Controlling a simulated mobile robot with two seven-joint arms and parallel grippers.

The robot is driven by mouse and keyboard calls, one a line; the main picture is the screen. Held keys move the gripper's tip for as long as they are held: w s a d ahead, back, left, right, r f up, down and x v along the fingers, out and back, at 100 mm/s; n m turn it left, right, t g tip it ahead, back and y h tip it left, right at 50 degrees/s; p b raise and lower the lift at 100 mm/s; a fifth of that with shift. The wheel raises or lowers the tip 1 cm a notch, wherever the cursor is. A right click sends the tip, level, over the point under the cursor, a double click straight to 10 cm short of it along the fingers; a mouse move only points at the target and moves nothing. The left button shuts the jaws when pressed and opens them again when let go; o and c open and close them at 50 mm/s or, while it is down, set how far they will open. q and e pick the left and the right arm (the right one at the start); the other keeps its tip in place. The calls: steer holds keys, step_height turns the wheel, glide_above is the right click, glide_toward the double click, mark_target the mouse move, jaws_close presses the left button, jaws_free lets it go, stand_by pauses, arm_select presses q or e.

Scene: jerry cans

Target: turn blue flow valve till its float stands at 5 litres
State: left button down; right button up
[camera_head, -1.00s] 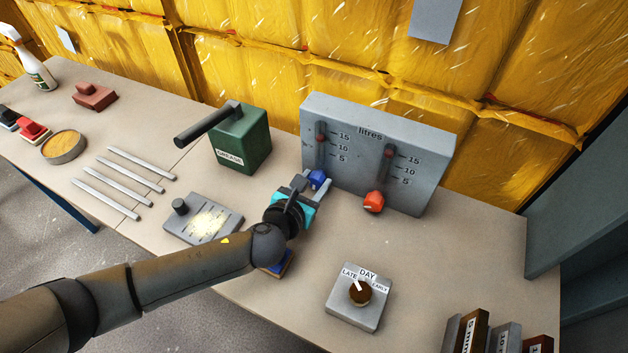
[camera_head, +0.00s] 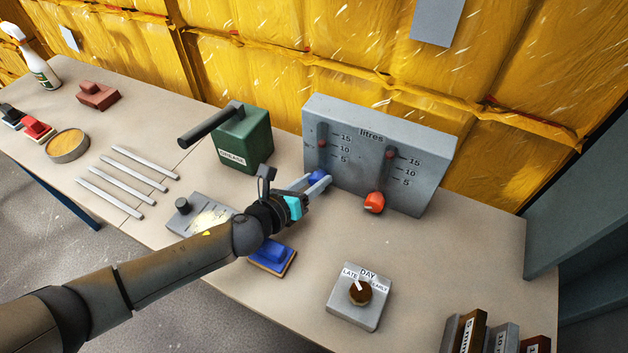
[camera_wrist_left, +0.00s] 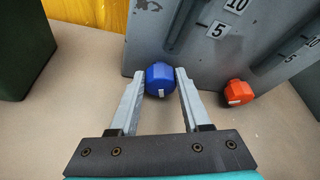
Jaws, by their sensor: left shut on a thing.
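The blue flow valve (camera_wrist_left: 160,78) is a faceted knob low on the grey litres panel (camera_head: 424,190). It also shows in the head view (camera_head: 317,176), partly behind the fingers. My left gripper (camera_head: 312,184) is shut on it, with one finger on each side in the wrist view (camera_wrist_left: 163,88). Above the valve, the left gauge has a small red float (camera_head: 322,145), which appears near the 10 mark; its exact height is hard to read. My right gripper is not in view.
An orange-red valve (camera_head: 374,202) sits just right of the blue one, under its own gauge. A green grease box (camera_head: 243,140) with a lever stands to the left. A DAY dial box (camera_head: 358,297) and a blue block (camera_head: 271,256) are nearer the front.

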arm_select(q)
steer(key=shift+n+h, duration=0.3)
steer(key=shift+n, duration=0.1)
stand_by(0.3)
steer(key=shift+c, duration=1.8)
jaws_free()
steer(key=shift+r+p, duration=4.55)
steer(key=shift+r, duration=5.4)
